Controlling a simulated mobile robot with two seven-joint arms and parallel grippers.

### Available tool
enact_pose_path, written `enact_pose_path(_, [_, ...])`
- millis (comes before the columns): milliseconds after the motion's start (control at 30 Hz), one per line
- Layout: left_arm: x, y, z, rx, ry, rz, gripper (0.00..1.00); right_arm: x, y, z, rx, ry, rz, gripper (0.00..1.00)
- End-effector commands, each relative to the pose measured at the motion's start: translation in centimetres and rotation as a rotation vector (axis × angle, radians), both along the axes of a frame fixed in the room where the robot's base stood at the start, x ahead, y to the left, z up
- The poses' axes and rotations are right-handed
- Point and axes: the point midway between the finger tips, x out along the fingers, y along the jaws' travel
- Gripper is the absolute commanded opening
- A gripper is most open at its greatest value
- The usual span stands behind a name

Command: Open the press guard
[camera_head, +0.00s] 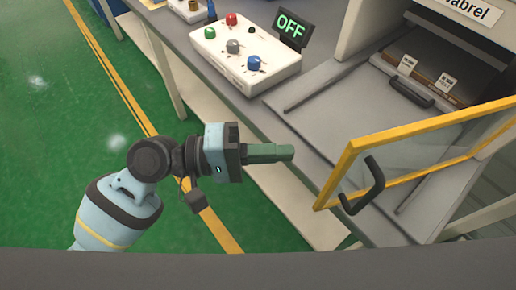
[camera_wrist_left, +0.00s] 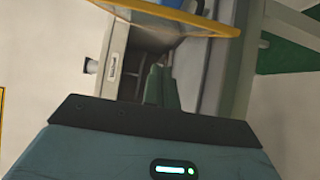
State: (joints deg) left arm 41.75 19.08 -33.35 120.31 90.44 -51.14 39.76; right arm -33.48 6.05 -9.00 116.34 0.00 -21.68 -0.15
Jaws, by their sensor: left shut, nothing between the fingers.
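The press guard (camera_head: 345,165) is a clear panel in a yellow frame with a black handle (camera_head: 371,189), at the right of the head view. It stands swung out from the press opening, over the front of the table. A yellow frame edge (camera_wrist_left: 175,18) also shows at the top of the left wrist view. My left gripper (camera_head: 290,152) is shut and empty, a short way left of the guard's near edge and apart from the handle. Its closed fingers also show in the left wrist view (camera_wrist_left: 162,85). My right gripper is not in view.
A tray with a dark handle (camera_head: 410,92) and labels sits inside the press (camera_head: 380,15). Green floor with a yellow line (camera_head: 120,90) lies free at left.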

Motion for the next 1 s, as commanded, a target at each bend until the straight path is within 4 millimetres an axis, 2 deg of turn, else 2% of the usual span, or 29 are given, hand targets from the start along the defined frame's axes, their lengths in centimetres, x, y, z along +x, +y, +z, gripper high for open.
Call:
enact_pose_path(100, [0.0,-2.4,0.3,-0.002,-0.002,-0.002,0.0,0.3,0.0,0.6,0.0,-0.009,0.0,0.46])
enact_pose_path(267, [0.0,-5.2,0.2,-0.001,-0.001,-0.001,0.0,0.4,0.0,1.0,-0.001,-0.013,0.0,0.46])
enact_pose_path(333, [-1.3,-5.2,0.2,0.001,0.0,-0.001,0.0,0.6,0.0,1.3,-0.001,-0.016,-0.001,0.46])
enact_pose_path(533, [-3.2,-5.7,0.1,0.001,-0.001,0.0,0.0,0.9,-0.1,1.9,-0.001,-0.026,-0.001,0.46])
enact_pose_path(1000, [-3.8,-5.8,-0.1,0.001,0.0,0.001,0.0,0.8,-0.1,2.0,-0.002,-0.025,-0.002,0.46])
